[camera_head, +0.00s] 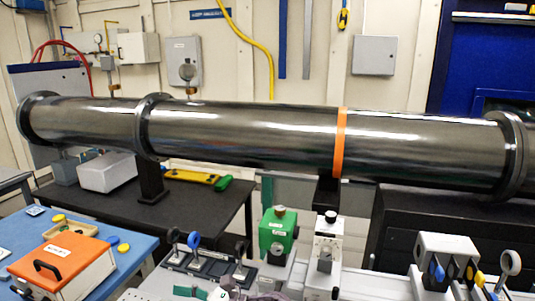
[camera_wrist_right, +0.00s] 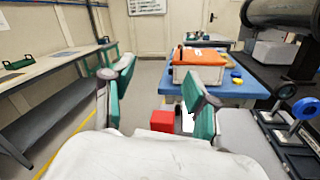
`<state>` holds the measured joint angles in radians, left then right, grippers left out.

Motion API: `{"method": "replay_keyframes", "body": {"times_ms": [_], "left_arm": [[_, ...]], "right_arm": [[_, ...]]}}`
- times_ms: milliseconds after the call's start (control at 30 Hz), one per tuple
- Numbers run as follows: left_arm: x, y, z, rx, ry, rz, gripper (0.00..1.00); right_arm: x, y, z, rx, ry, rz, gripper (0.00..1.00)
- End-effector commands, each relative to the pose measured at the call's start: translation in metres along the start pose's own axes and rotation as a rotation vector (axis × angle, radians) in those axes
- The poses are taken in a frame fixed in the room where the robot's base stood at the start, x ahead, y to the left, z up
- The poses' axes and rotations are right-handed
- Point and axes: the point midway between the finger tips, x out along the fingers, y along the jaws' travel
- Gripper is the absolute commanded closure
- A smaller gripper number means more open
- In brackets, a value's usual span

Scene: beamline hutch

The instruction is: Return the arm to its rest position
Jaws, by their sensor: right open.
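My right gripper (camera_wrist_right: 158,84) is open in the right wrist view. Its teal-padded fingers stand well apart, with nothing held between them. Beyond the fingers lie the floor, a red box (camera_wrist_right: 162,121) and a blue table (camera_wrist_right: 246,90) with an orange-lidded white case (camera_wrist_right: 199,74). Small teal parts at the bottom edge of the head view seem to be the same gripper, but most of it is cut off there. My left gripper is in neither view.
A long dark beam pipe (camera_head: 240,133) with an orange band crosses the head view. Below it, a green device (camera_head: 278,232), a white stage (camera_head: 325,250) and several upright optics stand close together. A side bench (camera_wrist_right: 60,65) runs along the left in the wrist view; open floor lies beside it.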

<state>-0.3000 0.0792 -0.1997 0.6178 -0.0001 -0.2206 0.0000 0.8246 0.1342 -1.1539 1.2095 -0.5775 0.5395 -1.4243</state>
Motion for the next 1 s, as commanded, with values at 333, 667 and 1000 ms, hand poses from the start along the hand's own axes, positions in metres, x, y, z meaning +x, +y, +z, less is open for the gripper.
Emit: {"method": "replay_keyframes", "body": {"times_ms": [333,667,1000], "left_arm": [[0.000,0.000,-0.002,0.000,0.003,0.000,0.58],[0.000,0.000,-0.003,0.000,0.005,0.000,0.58],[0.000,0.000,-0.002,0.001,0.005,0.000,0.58]], "right_arm": [[-0.136,-0.041,-0.016,1.313,-0.795,-0.588,0.42],[-0.326,0.020,-0.140,2.161,-1.493,-1.057,0.42],[-0.403,0.105,-0.193,-2.125,1.680,1.177,0.42]]}}
